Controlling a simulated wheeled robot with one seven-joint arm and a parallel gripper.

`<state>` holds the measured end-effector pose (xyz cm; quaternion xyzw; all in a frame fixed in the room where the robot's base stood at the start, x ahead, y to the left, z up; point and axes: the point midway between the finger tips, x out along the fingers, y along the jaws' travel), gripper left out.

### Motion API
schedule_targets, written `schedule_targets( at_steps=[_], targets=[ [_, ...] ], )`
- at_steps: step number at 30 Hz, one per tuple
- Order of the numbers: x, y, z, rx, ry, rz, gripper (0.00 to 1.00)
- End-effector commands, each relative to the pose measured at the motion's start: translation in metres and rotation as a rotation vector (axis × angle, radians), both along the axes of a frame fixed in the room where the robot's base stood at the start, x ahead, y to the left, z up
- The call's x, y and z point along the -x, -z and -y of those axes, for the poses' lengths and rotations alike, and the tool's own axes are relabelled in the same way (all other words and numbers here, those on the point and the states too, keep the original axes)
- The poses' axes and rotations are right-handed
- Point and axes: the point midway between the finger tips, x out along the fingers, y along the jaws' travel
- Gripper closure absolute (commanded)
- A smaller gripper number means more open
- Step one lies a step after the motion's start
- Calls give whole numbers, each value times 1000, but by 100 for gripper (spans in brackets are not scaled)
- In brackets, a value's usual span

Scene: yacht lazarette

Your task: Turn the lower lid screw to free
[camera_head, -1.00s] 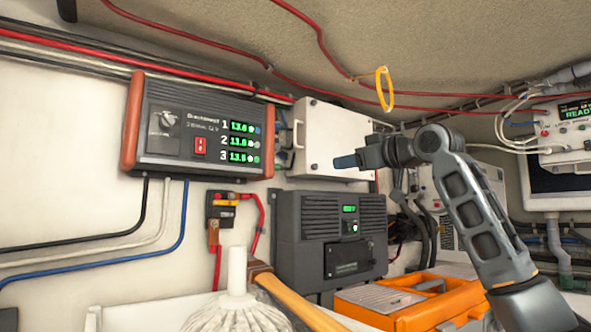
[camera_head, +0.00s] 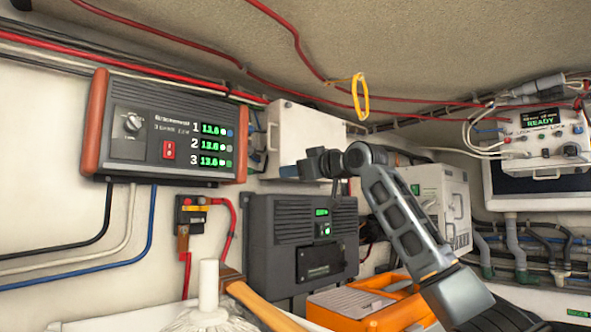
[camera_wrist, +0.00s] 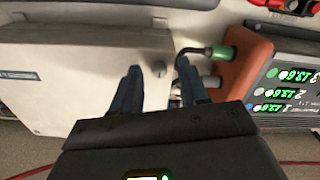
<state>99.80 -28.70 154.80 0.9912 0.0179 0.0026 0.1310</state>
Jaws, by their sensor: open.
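A white box (camera_head: 305,125) with a lid is fixed to the wall right of the charger. It fills the left of the wrist view (camera_wrist: 75,85). My gripper (camera_wrist: 160,72) is open, with its two blue fingers pointing at the box's edge. A small dark knob-like part (camera_wrist: 158,70) shows between the fingertips at that edge, apart from both fingers. I cannot tell if it is the lower lid screw. In the head view, my wrist covers the box's lower right part, and no lid screw can be made out.
The charger (camera_head: 170,130) with green readouts is left of the box; its green cable plug (camera_wrist: 218,52) is close to one finger. A dark grey unit (camera_head: 300,240) is below, with an orange case (camera_head: 365,305) in front. A yellow loop (camera_head: 360,97) hangs above.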

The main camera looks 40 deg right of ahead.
Motion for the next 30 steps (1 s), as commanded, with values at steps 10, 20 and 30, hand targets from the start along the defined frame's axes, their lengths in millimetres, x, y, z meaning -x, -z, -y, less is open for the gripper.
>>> schedule_targets(
  at_steps=[10,20,30],
  targets=[
    [0,0,0,0,0,0,81],
    [0,0,0,0,0,-1,100],
    [0,1,0,54,-1,1,100]
  ],
)
